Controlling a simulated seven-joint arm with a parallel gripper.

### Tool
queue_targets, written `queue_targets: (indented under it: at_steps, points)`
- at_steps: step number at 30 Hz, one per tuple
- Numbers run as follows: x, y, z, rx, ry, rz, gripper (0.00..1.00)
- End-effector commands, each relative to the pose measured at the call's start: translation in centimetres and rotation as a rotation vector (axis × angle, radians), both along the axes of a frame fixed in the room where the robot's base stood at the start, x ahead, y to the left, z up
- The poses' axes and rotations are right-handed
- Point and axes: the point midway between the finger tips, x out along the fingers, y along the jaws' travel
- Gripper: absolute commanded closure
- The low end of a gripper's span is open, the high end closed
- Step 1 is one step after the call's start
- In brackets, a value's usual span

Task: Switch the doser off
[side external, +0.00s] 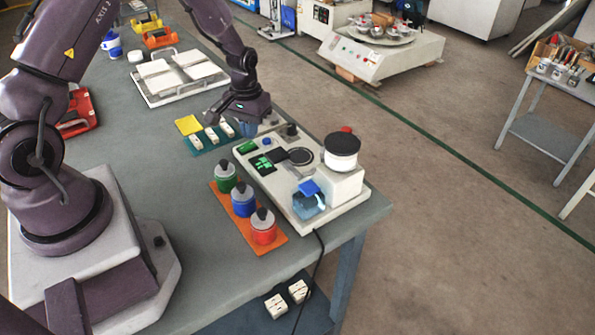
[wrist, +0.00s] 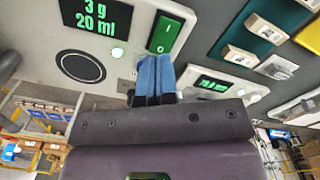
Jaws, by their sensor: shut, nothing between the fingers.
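The doser (side external: 292,206) is a white machine at the table's near right corner, with a hopper, a blue cup and a dark display. In the wrist view its display (wrist: 97,17) is lit with green "3 g 20 ml". Its green rocker switch (wrist: 166,34), marked I and O, also shows in the side view (side external: 247,147). My gripper (wrist: 155,62) is shut and empty, its blue fingertips close beside the switch's O end. I cannot tell whether they touch it. In the side view my gripper (side external: 245,126) is over the doser's far left end, its fingertips partly hidden.
A second device with a lit display (wrist: 215,85) is right of the fingers. An orange tray (side external: 250,222) holds green, blue and red knobbed jars. A teal mat (side external: 190,146) with small pale blocks, a yellow pad (side external: 188,125) and a tile rack (side external: 150,99) lie farther back.

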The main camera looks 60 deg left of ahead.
Motion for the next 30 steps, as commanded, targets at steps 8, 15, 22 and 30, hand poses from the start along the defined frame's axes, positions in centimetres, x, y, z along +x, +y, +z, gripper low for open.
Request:
queue_targets:
  at_steps: [8, 15, 22, 30]
  points:
    - [0.0, 0.0, -0.3, 0.0, 0.001, 0.0, 1.0]
    - [0.0, 0.0, -0.6, 0.0, 0.0, 0.0, 1.0]
    - [0.0, 0.0, -1.0, 0.0, 0.0, 0.0, 1.0]
    - [0.0, 0.0, -1.4, 0.0, 0.001, 0.0, 1.0]
